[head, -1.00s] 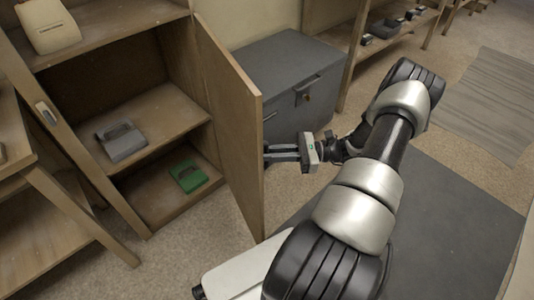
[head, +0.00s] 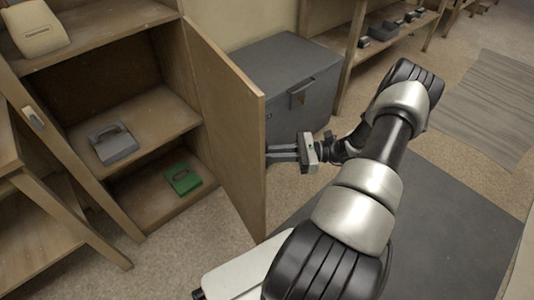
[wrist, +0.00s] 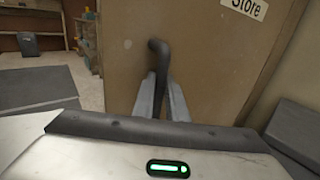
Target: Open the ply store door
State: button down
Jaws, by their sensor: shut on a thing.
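The ply store door (head: 225,125) is a wooden cabinet door that stands wide open on its right-hand hinge side in the head view. A dark bent handle (wrist: 158,50) sticks out from this face. My gripper (head: 270,153) is at the door's outer face, and in the wrist view its fingers (wrist: 160,98) are shut on the handle. The handle's lower part is hidden between the fingers.
The open cabinet shows a grey tool case (head: 114,144) and a green item (head: 182,179) on its shelves. A grey chest (head: 285,75) stands behind the door. A wooden bench (head: 40,225) is at left. Carpet lies clear around the door's foot.

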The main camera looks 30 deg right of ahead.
jog(key=c, duration=1.8)
grip_release()
jog(key=shift+w, duration=0.25)
jog(key=shift+o, duration=0.2)
jog(key=v, duration=1.7)
jog(key=shift+d, duration=0.2)
